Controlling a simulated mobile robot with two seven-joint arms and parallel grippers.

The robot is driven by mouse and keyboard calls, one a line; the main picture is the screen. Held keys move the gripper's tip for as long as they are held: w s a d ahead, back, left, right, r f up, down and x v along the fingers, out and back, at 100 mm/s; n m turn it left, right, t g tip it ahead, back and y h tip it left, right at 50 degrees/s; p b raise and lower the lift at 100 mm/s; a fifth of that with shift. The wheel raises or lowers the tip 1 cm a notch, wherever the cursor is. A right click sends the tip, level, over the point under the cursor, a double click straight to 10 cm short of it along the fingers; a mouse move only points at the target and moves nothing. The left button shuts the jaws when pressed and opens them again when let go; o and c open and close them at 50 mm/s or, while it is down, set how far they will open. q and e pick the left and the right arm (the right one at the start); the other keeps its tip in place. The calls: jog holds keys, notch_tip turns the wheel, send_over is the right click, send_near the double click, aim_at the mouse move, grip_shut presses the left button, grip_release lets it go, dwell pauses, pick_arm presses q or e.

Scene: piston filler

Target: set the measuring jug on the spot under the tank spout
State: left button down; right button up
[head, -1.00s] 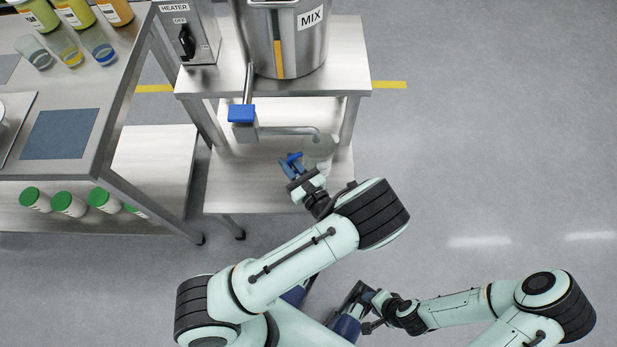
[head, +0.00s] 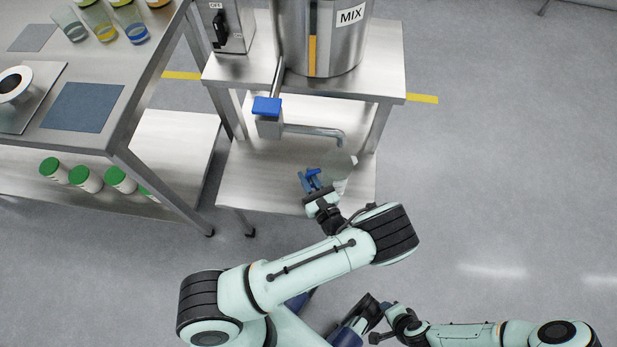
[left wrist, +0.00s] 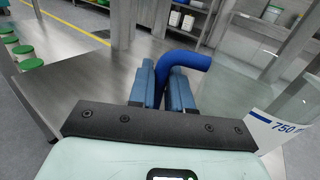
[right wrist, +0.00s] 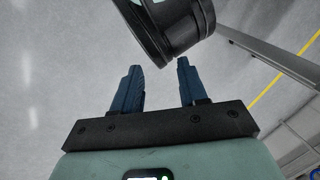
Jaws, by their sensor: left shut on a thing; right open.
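The measuring jug (head: 343,172) is clear, with a blue handle (left wrist: 190,58) and a 750 mark on its side. My left gripper (head: 311,180) is shut on the handle, which shows between the fingers in the left wrist view. The jug is over the lower shelf (head: 275,185) of the tank stand, close to the end of the tank spout (head: 315,130) and a little toward me in the head view. Whether its base touches the shelf I cannot tell. No marked spot is visible under the spout. My right gripper (right wrist: 159,68) is open and empty.
The MIX tank (head: 345,50) and heater box (head: 228,35) stand on the upper shelf. A blue valve handle (head: 267,106) sits at the spout's left. A workbench (head: 140,100) with cups and green-capped jars is at left. The floor at right is clear.

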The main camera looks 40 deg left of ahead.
pick_arm(q)
jog(key=c, duration=1.4)
grip_release()
jog(key=shift+f, duration=0.15)
jog(key=o, duration=0.3)
jog(key=shift+o, duration=0.2)
pick_arm(e)
jog(key=shift+w, duration=0.1)
pick_arm(q)
jog(key=shift+r, duration=0.2)
jog(key=shift+s+d, duration=0.15)
jog(key=shift+d, duration=0.2)
jog(key=p+v, duration=0.1)
jog(key=v, duration=1)
pick_arm(e)
jog(key=shift+s+a+r+g, duration=0.2)
jog(key=shift+s+r, duration=0.15)
jog(key=shift+s, duration=0.15)
jog(key=shift+s+a+r+g, duration=0.1)
jog(key=shift+s+a+r, duration=0.1)
jog(key=shift+s+r, duration=0.2)
pick_arm(q)
jog(key=shift+s+d, duration=0.1)
pick_arm(e)
jog(key=shift+f, duration=0.1)
